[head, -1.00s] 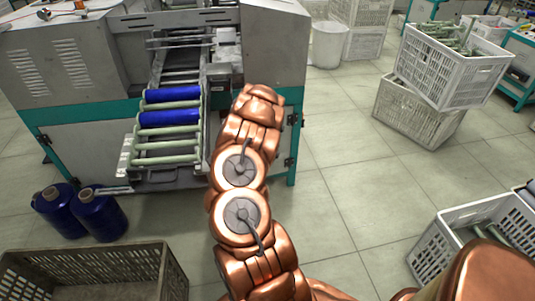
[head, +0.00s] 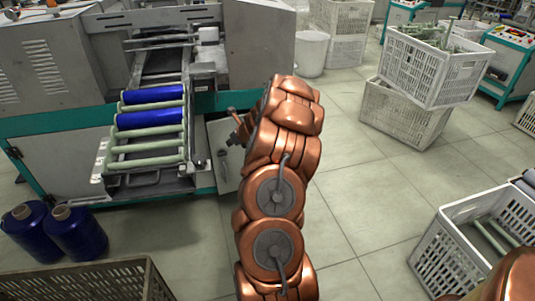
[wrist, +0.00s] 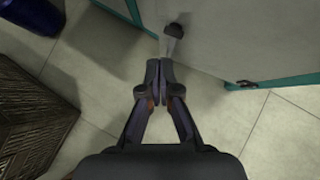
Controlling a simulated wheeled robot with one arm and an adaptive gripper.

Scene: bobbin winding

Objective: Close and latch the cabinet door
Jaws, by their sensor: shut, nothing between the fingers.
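The cabinet door (head: 228,176) is a pale grey panel low on the front of the winding machine, partly hidden by my arm in the head view. It also shows in the wrist view (wrist: 225,38), with a teal edge. Its handle (wrist: 174,38) is a short grey lever with a dark end; it shows small in the head view (head: 222,158). My gripper (wrist: 160,66) is shut and empty, its fingertips right at the near end of the handle. I cannot tell whether they touch it. Whether the door is fully closed is not clear.
Blue bobbins (head: 150,119) lie on the machine's rollers. Blue yarn cones (head: 75,232) and a brown crate (head: 100,279) stand at left. White crates (head: 402,113) stand at right, with clear floor between.

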